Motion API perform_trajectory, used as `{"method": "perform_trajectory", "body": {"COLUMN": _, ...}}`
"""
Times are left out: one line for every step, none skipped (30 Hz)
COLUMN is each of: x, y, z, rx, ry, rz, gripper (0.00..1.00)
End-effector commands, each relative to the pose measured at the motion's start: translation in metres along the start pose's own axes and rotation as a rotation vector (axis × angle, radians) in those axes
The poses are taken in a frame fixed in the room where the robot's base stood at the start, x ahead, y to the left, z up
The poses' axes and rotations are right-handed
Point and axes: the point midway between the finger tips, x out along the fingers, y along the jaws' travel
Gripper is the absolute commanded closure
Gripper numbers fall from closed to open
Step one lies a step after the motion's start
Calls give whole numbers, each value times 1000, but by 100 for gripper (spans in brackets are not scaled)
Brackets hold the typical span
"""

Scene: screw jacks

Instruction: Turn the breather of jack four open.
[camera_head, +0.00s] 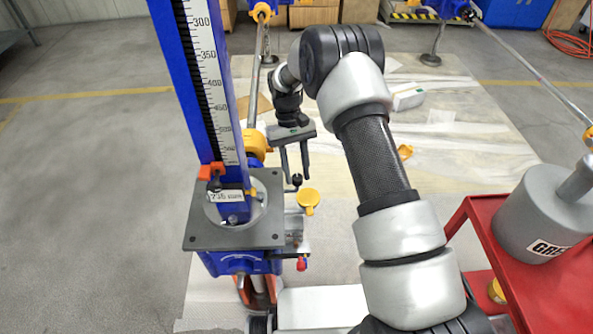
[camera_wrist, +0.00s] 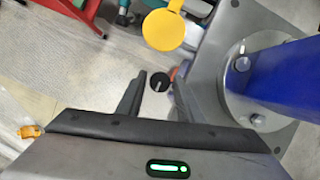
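The nearest jack has a blue column (camera_head: 205,90) with a millimetre scale and a grey plate (camera_head: 205,238) around its foot; I see no jack number that I can read. Beside it is a small black round knob (camera_head: 297,179), possibly the breather, with a pale mark on its face in the wrist view (camera_wrist: 160,82). A yellow round cap (camera_head: 308,197) sits close by, also in the wrist view (camera_wrist: 165,30). My gripper (camera_head: 297,180) is open, fingers pointing down at the knob. In the wrist view the knob shows between the fingers; contact cannot be told.
A red cart (camera_head: 545,295) with a grey cylinder (camera_head: 540,215) stands at the right. A red-tipped fitting (camera_head: 301,264) is low on the jack. Rods (camera_head: 259,75) run to other jacks behind. A white box (camera_head: 408,97) lies on the floor sheet.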

Motion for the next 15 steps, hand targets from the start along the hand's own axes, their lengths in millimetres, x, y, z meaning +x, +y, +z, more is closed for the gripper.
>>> {"method": "perform_trajectory", "body": {"x": 0, "y": 0, "z": 0, "rx": 0, "ry": 1, "rz": 0, "gripper": 67}}
{"method": "perform_trajectory", "body": {"x": 0, "y": 0, "z": 0, "rx": 1, "ry": 1, "rz": 0, "gripper": 67}}
{"method": "perform_trajectory", "body": {"x": 0, "y": 0, "z": 0, "rx": 1, "ry": 1, "rz": 0, "gripper": 67}}
{"method": "perform_trajectory", "body": {"x": -1, "y": 0, "z": 0, "rx": 1, "ry": 2, "rz": 0, "gripper": 67}}
{"method": "perform_trajectory", "body": {"x": -2, "y": 0, "z": 0, "rx": 1, "ry": 2, "rz": 0, "gripper": 67}}
{"method": "perform_trajectory", "body": {"x": -5, "y": 0, "z": -1, "rx": 1, "ry": 3, "rz": 0, "gripper": 67}}
{"method": "perform_trajectory", "body": {"x": -7, "y": 0, "z": -1, "rx": 1, "ry": 4, "rz": 0, "gripper": 67}}
{"method": "perform_trajectory", "body": {"x": -11, "y": 0, "z": -1, "rx": 1, "ry": 4, "rz": 0, "gripper": 67}}
{"method": "perform_trajectory", "body": {"x": -17, "y": 0, "z": -1, "rx": 1, "ry": 4, "rz": 0, "gripper": 67}}
{"method": "perform_trajectory", "body": {"x": -22, "y": 0, "z": -1, "rx": 1, "ry": 6, "rz": 0, "gripper": 67}}
{"method": "perform_trajectory", "body": {"x": -28, "y": 0, "z": -1, "rx": 1, "ry": 6, "rz": 0, "gripper": 67}}
{"method": "perform_trajectory", "body": {"x": -37, "y": 0, "z": -1, "rx": 1, "ry": 7, "rz": 0, "gripper": 67}}
{"method": "perform_trajectory", "body": {"x": -44, "y": 0, "z": -1, "rx": 1, "ry": 7, "rz": 0, "gripper": 67}}
{"method": "perform_trajectory", "body": {"x": -51, "y": 0, "z": -1, "rx": 1, "ry": 7, "rz": 0, "gripper": 67}}
{"method": "perform_trajectory", "body": {"x": -61, "y": 0, "z": -1, "rx": 1, "ry": 6, "rz": -1, "gripper": 67}}
